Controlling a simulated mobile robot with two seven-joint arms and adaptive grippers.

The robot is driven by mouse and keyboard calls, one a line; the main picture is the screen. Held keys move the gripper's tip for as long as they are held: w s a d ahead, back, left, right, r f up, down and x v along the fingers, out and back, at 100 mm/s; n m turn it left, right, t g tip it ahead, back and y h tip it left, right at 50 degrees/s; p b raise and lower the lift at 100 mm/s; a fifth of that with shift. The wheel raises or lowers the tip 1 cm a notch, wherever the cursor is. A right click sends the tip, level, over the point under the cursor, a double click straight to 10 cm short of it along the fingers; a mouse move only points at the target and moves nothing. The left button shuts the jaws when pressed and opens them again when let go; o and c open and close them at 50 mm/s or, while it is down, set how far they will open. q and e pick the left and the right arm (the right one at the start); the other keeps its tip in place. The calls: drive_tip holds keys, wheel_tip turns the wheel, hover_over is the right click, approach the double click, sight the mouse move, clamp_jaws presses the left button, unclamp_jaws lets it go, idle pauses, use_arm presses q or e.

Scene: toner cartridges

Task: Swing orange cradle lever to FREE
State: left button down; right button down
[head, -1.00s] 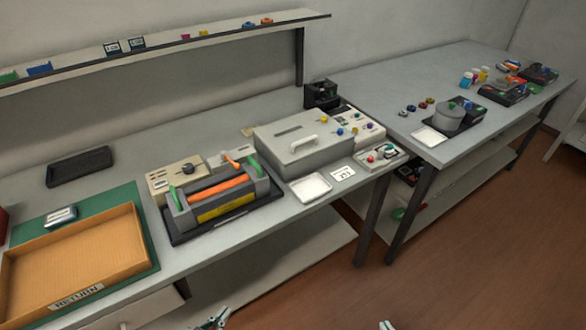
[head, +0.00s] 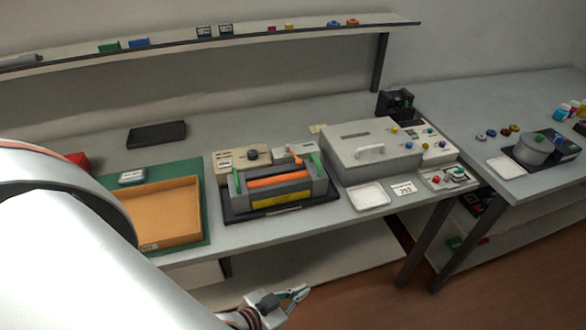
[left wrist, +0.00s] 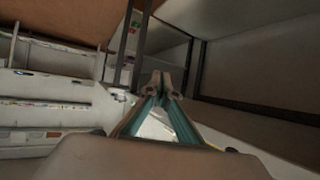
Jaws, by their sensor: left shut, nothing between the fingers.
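The orange lever (head: 293,155) sticks up at the back of the cradle unit, on a small pale box (head: 279,153). The dark grey cradle (head: 316,192) holds an orange roller (head: 275,180) and has a green piece at each end. A yellow label (head: 275,199) is on its front. I cannot read any marking by the lever. My left gripper (head: 304,291) is low in front of the bench, well below and apart from the lever. It is shut and empty; its fingertips also show in the left wrist view (left wrist: 166,84). My right gripper is out of view.
An orange-brown tray (head: 200,216) on a green mat lies left of the cradle. A long shelf (head: 170,55) runs above the bench.

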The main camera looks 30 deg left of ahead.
sight(292, 173)
use_arm(q)
drive_tip(key=w+a+r+n+t+y, duration=0.1)
drive_tip(key=w+r+n+t, duration=0.35)
drive_tip(key=r, duration=0.55)
drive_tip(key=w+a+r+n+t+y, duration=0.1)
drive_tip(key=w+a+r+n+t, duration=0.25)
drive_tip(key=r, duration=0.65)
drive_tip(key=a+r+n+g+y, duration=0.1)
drive_tip(key=a+n+g+y, duration=0.4)
drive_tip(key=n, duration=1.2)
drive_tip(key=w+a+y, duration=0.1)
drive_tip(key=a+y, duration=0.2)
drive_tip(key=a, duration=0.1)
drive_tip(key=shift+r+b, duration=0.2)
drive_tip(key=shift+b, duration=0.1)
drive_tip(key=x, duration=0.9)
drive_tip(key=shift+w+a, duration=0.25)
drive_tip(key=w, duration=0.2)
drive_tip(key=w+d, duration=0.1)
drive_tip(key=shift+w+f, duration=0.1)
drive_tip(key=shift+f, duration=0.25)
drive_tip(key=shift+w, duration=0.4)
